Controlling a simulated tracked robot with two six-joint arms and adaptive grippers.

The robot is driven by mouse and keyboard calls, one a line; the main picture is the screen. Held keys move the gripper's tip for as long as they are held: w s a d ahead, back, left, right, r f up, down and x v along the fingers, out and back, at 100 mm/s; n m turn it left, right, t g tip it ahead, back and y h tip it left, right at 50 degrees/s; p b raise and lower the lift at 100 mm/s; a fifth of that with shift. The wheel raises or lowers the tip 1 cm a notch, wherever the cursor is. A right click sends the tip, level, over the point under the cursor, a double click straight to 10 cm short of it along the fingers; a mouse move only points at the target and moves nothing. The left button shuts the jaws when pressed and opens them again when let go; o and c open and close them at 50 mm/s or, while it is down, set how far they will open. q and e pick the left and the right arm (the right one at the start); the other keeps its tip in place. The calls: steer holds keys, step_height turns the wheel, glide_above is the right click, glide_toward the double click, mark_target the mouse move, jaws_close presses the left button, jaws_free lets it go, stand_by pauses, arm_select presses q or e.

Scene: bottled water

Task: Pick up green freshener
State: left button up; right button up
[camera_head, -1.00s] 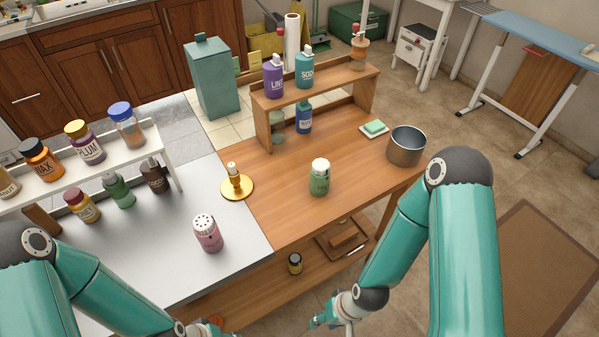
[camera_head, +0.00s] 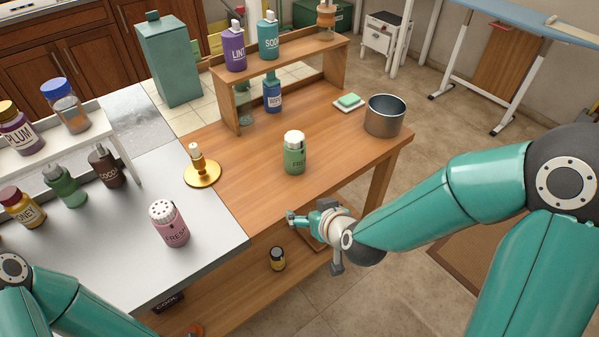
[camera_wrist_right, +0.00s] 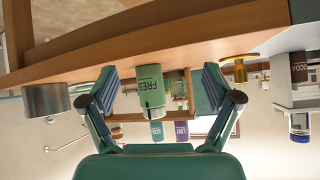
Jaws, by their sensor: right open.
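The green freshener (camera_head: 294,154) is a green shaker with a white cap, standing upright near the front of the wooden table (camera_head: 232,190). My right gripper (camera_head: 296,219) is in front of the table edge, below and short of the freshener in the head view. The right wrist view is upside down; there the freshener (camera_wrist_right: 151,88) shows between the two open, empty fingers (camera_wrist_right: 159,82), farther away and not touched. My left arm shows at the lower left of the head view, but its gripper is out of frame.
A pink shaker (camera_head: 169,224) stands on the grey counter at left. A gold candle holder (camera_head: 202,172) is left of the freshener; a metal pot (camera_head: 384,116) and a soap dish (camera_head: 349,103) are to its right. A wooden riser (camera_head: 225,103) with bottles stands behind.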

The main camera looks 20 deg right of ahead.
mark_target(299, 160)
step_height(299, 160, up, 7)
steer(key=w+d+t+h+b, duration=0.1)
steer(key=w+d+t+b, duration=0.1)
steer(key=t+b, duration=0.1)
steer(key=x, duration=1)
steer(key=shift+w+d+f, duration=0.1)
steer(key=shift+w+d, duration=0.05)
steer(key=shift+w, duration=0.25)
steer(key=shift+p+x, duration=0.4)
steer(key=shift+x, duration=2.3)
arm_select(q)
step_height(299, 160, down, 4)
steer(key=shift+f, duration=0.1)
arm_select(e)
steer(key=c, duration=1.3)
steer(key=shift+c, duration=0.2)
